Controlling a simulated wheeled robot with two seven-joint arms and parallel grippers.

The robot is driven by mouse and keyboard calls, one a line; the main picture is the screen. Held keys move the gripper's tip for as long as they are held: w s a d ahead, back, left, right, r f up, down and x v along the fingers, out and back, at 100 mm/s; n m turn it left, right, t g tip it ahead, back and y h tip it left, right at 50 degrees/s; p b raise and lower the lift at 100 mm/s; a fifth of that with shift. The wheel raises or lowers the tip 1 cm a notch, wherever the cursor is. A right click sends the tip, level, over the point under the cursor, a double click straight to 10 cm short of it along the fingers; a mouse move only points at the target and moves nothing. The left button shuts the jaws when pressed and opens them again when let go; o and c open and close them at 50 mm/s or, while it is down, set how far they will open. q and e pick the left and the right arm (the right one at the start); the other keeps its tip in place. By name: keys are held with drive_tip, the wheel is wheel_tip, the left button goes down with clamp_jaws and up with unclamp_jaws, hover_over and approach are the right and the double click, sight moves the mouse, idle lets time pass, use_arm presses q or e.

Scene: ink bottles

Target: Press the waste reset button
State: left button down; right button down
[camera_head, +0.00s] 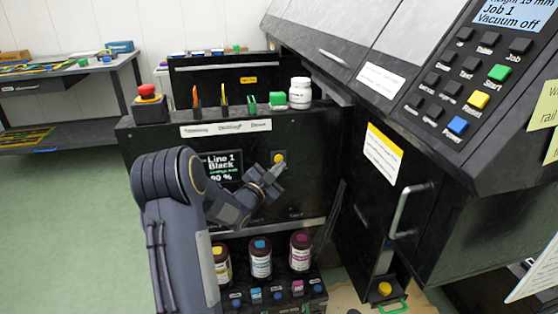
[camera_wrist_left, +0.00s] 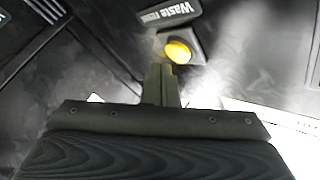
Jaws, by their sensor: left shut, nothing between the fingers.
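The waste reset button is a round yellow button (camera_head: 278,158) in a dark square housing on the front of the black ink cabinet (camera_head: 300,140). In the left wrist view the yellow button (camera_wrist_left: 178,52) sits just beyond my fingertips, below a label (camera_wrist_left: 168,13) whose word "Waste" is readable. My left gripper (camera_head: 276,170) is shut and empty, its tips just below the button in the head view. In the left wrist view the shut fingers (camera_wrist_left: 161,72) point at the button's lower left edge; I cannot tell whether they touch it. My right gripper is not in view.
A "Line 1 Black" display (camera_head: 221,168) is left of the button. Ink bottles (camera_head: 260,258) stand below. A red emergency button (camera_head: 147,92) and white jar (camera_head: 300,92) are on top. A door with a handle (camera_head: 400,211) stands at right. Another yellow button (camera_head: 385,289) sits low right.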

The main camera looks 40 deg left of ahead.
use_arm(q)
drive_tip(key=shift+w, duration=0.1)
idle(0.7)
drive_tip(key=shift+w+a+b, duration=0.2)
drive_tip(key=shift+a+b, duration=0.15)
drive_tip(key=shift+b, duration=0.05)
drive_tip(key=shift+w+a, duration=0.25)
drive_tip(key=shift+a, duration=0.1)
idle(0.9)
drive_tip(key=shift+d+b, duration=0.1)
drive_tip(key=shift+b, duration=0.2)
drive_tip(key=shift+s+d+b, duration=0.45)
drive_tip(key=shift+s+d, duration=0.1)
drive_tip(key=shift+d, duration=0.05)
drive_tip(key=shift+d, duration=0.1)
